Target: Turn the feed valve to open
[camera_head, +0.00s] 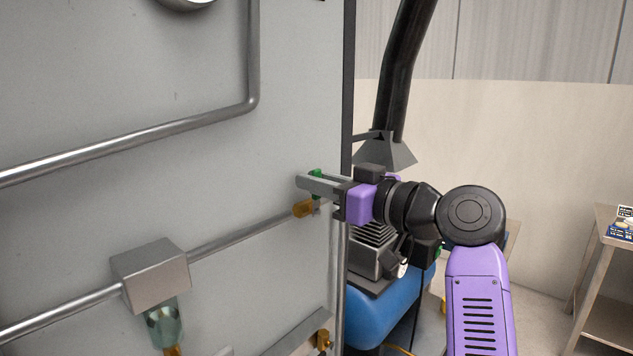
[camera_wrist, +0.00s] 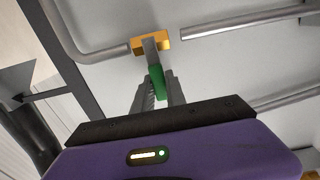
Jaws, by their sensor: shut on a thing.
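The feed valve has a brass body (camera_head: 304,208) on the pipe near the right edge of the grey panel, and a green handle (camera_head: 317,173). In the wrist view the brass body (camera_wrist: 182,36) is at the top, with a metal stem below it and the green handle (camera_wrist: 157,82) between my fingers. My gripper (camera_head: 310,184) reaches in from the right and is shut on the green handle. In the head view the fingers hide most of the handle, so its exact angle is hard to tell there.
A steel block (camera_head: 150,275) with a greenish bowl-like part below sits on the same pipe. A bent pipe (camera_head: 130,139) runs above. A blue tank (camera_head: 385,310) with a machine on it stands behind my arm. A metal table (camera_head: 605,235) is at far right.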

